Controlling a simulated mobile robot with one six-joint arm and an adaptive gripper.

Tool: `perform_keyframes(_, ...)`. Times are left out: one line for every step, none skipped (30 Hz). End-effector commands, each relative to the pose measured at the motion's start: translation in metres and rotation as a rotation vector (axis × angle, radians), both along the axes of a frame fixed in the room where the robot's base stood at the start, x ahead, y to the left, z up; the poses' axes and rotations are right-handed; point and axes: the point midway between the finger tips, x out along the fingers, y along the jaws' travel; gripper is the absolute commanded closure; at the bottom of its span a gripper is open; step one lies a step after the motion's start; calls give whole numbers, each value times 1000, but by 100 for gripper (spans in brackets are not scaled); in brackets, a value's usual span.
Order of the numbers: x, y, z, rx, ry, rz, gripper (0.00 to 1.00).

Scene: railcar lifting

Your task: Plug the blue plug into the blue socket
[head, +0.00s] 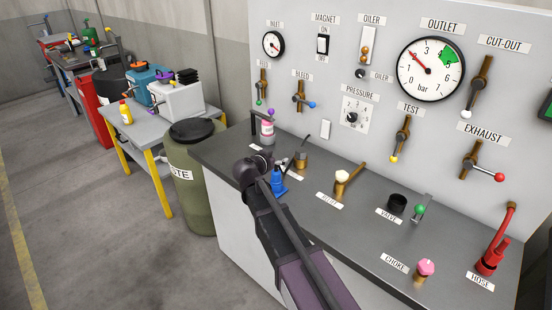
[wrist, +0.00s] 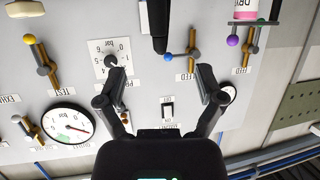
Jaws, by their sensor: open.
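A small blue piece (head: 279,183), apparently the blue plug, is on the grey bench top in the head view, partly beside my dark arm. A thin black cable rises near it. I cannot make out a separate blue socket; it may be hidden behind my arm. In the wrist view my gripper (wrist: 161,82) is open and empty, its two fingers spread in front of the panel. A black bar (wrist: 158,28) hangs in from the top edge, close to the camera; I cannot tell what it belongs to. My fingers are not clear in the head view.
The bench (head: 350,215) carries a brass fitting (head: 301,160), a pale-topped valve (head: 342,178), a black cup (head: 397,203), a pink choke knob (head: 426,268) and a red hose (head: 490,258). The upright panel (head: 300,20) has gauges and levers. A green drum (head: 192,185) stands left.

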Motion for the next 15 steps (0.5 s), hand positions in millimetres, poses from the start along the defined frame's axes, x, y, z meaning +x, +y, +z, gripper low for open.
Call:
perform_keyframes(0, 0, 8, 0, 0, 0, 13)
perform_keyframes(0, 0, 10, 0, 0, 0, 13)
perform_keyframes(0, 0, 13, 0, 0, 0, 13)
perform_keyframes(0, 0, 14, 0, 0, 0, 13)
perform_keyframes(0, 0, 16, 0, 0, 0, 13)
perform_keyframes(0, 0, 18, 0, 0, 0, 13)
perform_keyframes(0, 0, 19, 0, 0, 0, 13)
perform_keyframes(0, 0, 20, 0, 0, 0, 13)
perform_keyframes(0, 0, 21, 0, 0, 0, 13)
perform_keyframes(0, 0, 21, 0, 0, 0, 13)
perform_keyframes(0, 0, 22, 0, 0, 0, 13)
perform_keyframes(0, 0, 22, 0, 0, 0, 13)
perform_keyframes(0, 0, 22, 0, 0, 0, 13)
perform_keyframes(0, 0, 22, 0, 0, 0, 13)
perform_keyframes(0, 0, 22, 0, 0, 0, 13)
